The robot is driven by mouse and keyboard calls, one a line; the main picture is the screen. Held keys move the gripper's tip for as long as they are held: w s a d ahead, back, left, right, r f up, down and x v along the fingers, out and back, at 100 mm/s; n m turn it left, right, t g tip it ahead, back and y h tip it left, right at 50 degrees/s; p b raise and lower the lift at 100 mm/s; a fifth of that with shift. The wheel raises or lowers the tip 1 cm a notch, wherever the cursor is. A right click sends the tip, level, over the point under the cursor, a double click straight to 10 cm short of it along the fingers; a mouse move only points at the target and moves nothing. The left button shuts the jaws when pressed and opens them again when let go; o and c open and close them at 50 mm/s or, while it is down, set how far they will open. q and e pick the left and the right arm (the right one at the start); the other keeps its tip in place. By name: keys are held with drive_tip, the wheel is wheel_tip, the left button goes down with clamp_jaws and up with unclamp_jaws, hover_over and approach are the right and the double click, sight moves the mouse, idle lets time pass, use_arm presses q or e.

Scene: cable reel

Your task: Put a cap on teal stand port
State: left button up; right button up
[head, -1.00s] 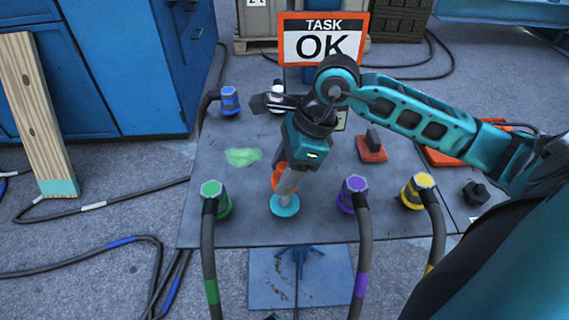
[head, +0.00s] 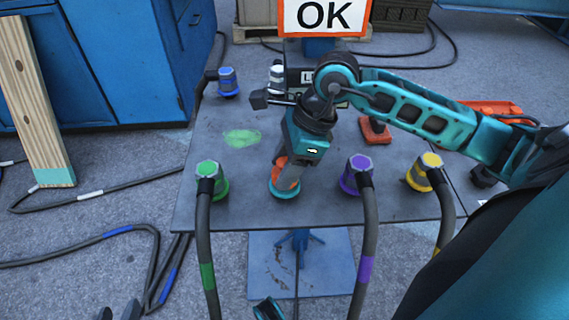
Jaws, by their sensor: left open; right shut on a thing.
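The teal stand port (head: 284,193) is the teal ring near the front middle of the grey table, between the green and purple plugs. My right gripper (head: 284,176) points down over it, shut on an orange cap (head: 286,184). The cap is at the port, with its lower end at or just inside the teal ring. A finger hides part of the cap, so I cannot tell whether it is fully seated. My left gripper (head: 118,312) shows only as two dark fingertips at the bottom left edge, open, empty and far from the port.
Green (head: 209,177), purple (head: 356,174) and yellow (head: 424,171) plugs with cables stand along the table's front. Blue (head: 228,81) and white (head: 276,77) ones stand behind. A red block (head: 375,131) sits at the right. A green patch (head: 242,138) marks the tabletop (head: 215,122).

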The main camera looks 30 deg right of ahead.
use_arm(q)
drive_tip(key=shift+a+f, duration=0.1)
drive_tip(key=shift+f, duration=0.2)
use_arm(e)
drive_tip(key=shift+f, duration=0.3)
drive_tip(key=o, duration=1.2)
drive_tip(key=shift+o, duration=0.2)
drive_tip(key=p+v, duration=0.1)
drive_tip(key=v, duration=0.4)
use_arm(q)
drive_tip(key=shift+s+a+r+y+p, duration=0.15)
drive_tip(key=shift+a+r+y+p, duration=0.2)
drive_tip(key=shift+r+p, duration=0.5)
use_arm(e)
drive_tip(key=v, duration=0.8)
